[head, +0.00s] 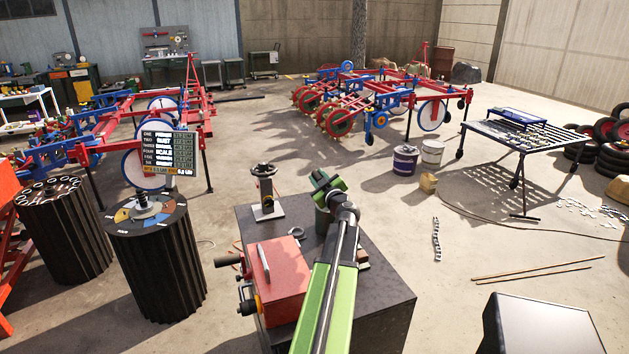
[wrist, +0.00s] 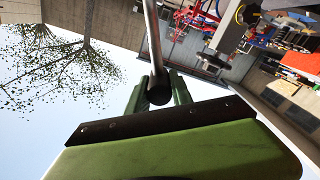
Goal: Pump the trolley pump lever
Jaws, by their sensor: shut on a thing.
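The pump lever is a thin grey rod (wrist: 152,40) in the wrist view. It runs from the top edge down to a dark, thicker end between my fingers. My gripper (wrist: 158,92) has its two green fingers closed on both sides of that end. In the head view my gripper (head: 328,187) appears as a small green shape above the dark workbench. I cannot clearly separate the lever from my arm there. The trolley pump's body is not clearly visible in either view.
The dark workbench (head: 385,295) carries a red box (head: 275,280) left of my arm. Two black ribbed drums stand left, the nearer one (head: 155,270) beside the bench. Buckets, including a purple one (head: 405,161), stand behind. Open floor lies to the right, with long thin rods (head: 540,270).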

